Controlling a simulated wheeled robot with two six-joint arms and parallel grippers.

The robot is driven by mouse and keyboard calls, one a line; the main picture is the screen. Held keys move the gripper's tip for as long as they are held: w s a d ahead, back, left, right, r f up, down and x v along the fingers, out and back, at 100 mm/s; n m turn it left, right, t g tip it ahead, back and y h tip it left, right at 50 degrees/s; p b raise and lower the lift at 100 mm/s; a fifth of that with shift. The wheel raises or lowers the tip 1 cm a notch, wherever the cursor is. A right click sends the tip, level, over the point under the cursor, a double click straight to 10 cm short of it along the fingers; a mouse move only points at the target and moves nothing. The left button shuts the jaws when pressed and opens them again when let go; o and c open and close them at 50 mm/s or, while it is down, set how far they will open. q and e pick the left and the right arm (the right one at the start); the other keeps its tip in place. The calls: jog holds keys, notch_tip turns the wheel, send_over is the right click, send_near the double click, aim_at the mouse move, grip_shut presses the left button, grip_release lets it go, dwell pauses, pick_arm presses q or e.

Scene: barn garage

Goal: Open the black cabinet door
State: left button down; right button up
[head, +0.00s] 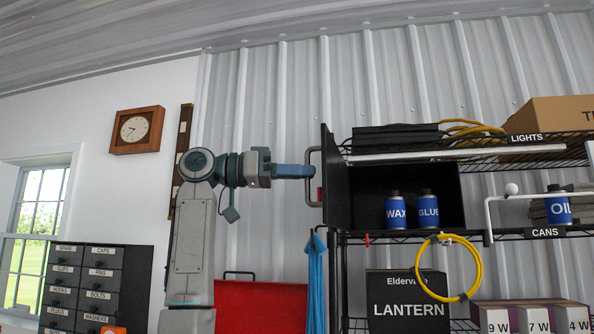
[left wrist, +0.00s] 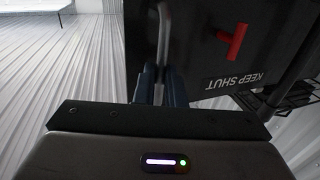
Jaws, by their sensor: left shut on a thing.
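The black cabinet door (head: 338,185) stands swung open, seen nearly edge-on at the left of the black cabinet (head: 375,180). Inside the cabinet are a blue WAX bottle (head: 396,212) and a blue GLUE bottle (head: 428,210). In the left wrist view the door (left wrist: 275,50) shows an upside-down KEEP SHUT label and a red latch (left wrist: 232,42). My left gripper (head: 306,171) is shut on the door's grey bar handle (head: 311,196); its fingers (left wrist: 160,85) close around the handle bar (left wrist: 163,35) in the wrist view. My right gripper is out of view.
The cabinet sits on a black wire shelf rack (head: 400,237). A red box (head: 245,300) and a drawer unit (head: 125,280) are at left.

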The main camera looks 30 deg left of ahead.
pick_arm(q)
jog(key=c, duration=1.6)
grip_release()
jog(key=shift+w+r, duration=0.15)
jog(key=shift+c, duration=0.2)
jog(key=shift+o, duration=0.6)
jog(key=shift+w+d, duration=0.1)
jog(key=shift+w, duration=0.15)
jog(key=b+v, duration=0.3)
jog(key=v, duration=0.7)
jog(key=shift+a+f+b, duration=0.25)
jog(key=shift+f+b, duration=0.05)
jog(key=shift+w, duration=0.1)
